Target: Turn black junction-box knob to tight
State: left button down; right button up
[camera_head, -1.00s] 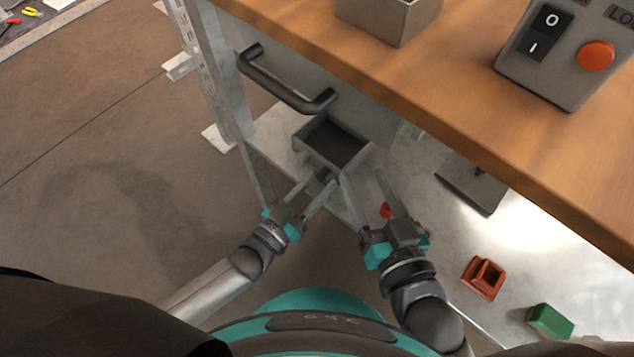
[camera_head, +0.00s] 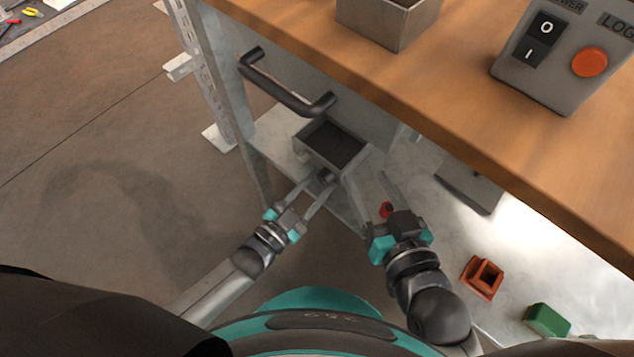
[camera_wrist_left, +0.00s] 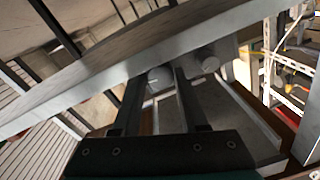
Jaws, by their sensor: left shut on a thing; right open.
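The open-topped grey junction box (camera_head: 313,158) stands under the workbench, on the lower shelf. A small dark knob (camera_head: 325,175) is on its near side. My left gripper (camera_head: 315,186) is shut on this knob, with one finger on each side. My right gripper (camera_head: 368,184) is open and empty, right of the box. The knob's turn angle is hard to read.
The wooden benchtop (camera_head: 440,105) overhangs from above. A black drawer handle (camera_head: 285,88) is above the box. A control panel (camera_head: 550,60) stands on the bench. An orange-red block (camera_head: 482,277), a green block (camera_head: 547,320) and a small red piece (camera_head: 387,209) lie below on the right.

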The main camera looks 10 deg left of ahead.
pick_arm(q)
jog(key=shift+c, duration=2.2)
grip_release()
jog(key=shift+s+a, duration=0.1)
jog(key=shift+s, duration=0.1)
jog(key=shift+s+a, duration=0.2)
jog(key=shift+s, duration=0.05)
jog(key=p+v, duration=0.3)
jog(key=v, duration=1.1)
pick_arm(e)
jog(key=s+d+f+g+h, duration=0.2)
jog(key=d+g+h, duration=0.1)
jog(key=d+g, duration=0.3)
pick_arm(q)
jog(key=shift+s+f, duration=0.1)
pick_arm(e)
jog(key=shift+s+d, duration=0.1)
